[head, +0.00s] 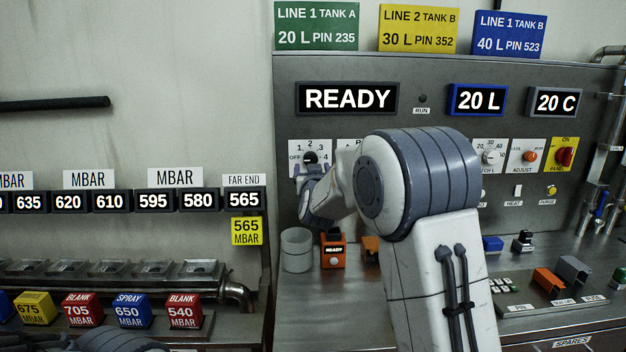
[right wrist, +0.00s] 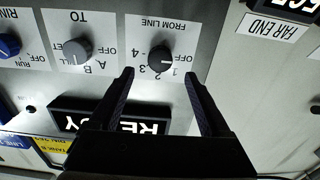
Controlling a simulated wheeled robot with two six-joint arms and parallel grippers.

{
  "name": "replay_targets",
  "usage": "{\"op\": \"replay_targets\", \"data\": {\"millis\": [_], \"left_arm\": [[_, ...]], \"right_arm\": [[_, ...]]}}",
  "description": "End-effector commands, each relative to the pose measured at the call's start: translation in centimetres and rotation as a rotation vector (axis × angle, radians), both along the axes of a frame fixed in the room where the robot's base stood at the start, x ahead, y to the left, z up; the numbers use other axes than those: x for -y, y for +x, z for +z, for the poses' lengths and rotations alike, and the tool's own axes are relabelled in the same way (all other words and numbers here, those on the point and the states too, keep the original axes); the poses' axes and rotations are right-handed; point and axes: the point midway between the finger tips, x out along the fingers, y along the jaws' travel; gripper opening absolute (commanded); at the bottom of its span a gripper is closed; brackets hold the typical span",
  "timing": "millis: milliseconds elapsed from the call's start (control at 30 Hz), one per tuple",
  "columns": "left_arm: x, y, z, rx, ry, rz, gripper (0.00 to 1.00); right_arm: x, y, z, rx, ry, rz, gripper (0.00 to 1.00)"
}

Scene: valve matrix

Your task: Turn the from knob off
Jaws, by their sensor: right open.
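The from knob, a dark round knob on a white plate marked FROM LINE, shows upside down in the right wrist view (right wrist: 158,58). Its plate has OFF and 1 to 4, and its white mark points right in that view, roughly between OFF and 1. My right gripper (right wrist: 159,78) is open, its two fingers pointing at the plate on either side of the knob, with nothing between them that I can see gripped. In the head view the knob (head: 311,157) is partly covered by my right gripper (head: 301,172).
The TO knob (right wrist: 77,51) sits beside it on its own plate. The READY display (head: 347,98) is above the knob plates. A grey cup (head: 297,250) and an orange box (head: 333,252) stand on the counter below.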

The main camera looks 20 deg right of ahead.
Motion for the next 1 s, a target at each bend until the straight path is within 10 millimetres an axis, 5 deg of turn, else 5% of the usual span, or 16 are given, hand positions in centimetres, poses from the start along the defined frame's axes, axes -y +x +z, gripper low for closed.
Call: {"op": "replay_targets", "data": {"millis": [300, 800, 867, 1000], "left_arm": [[0.0, 0.0, -1.1, 0.000, 0.000, 0.000, 0.50], [0.0, 0.0, -1.0, 0.000, 0.000, 0.000, 0.50], [0.0, 0.0, -0.9, 0.000, 0.000, 0.000, 0.50], [0.0, 0.0, -0.2, 0.000, 0.000, 0.000, 0.50]], "right_arm": [[-1.1, -3.9, -0.1, 0.000, 0.000, 0.001, 0.81], [-1.5, -4.1, -0.1, -0.006, 0.001, 0.007, 0.81], [-2.4, -4.3, -0.3, -0.026, 0.008, 0.031, 0.81], [-8.1, -6.0, -2.0, -0.160, 0.046, 0.167, 0.81]]}}
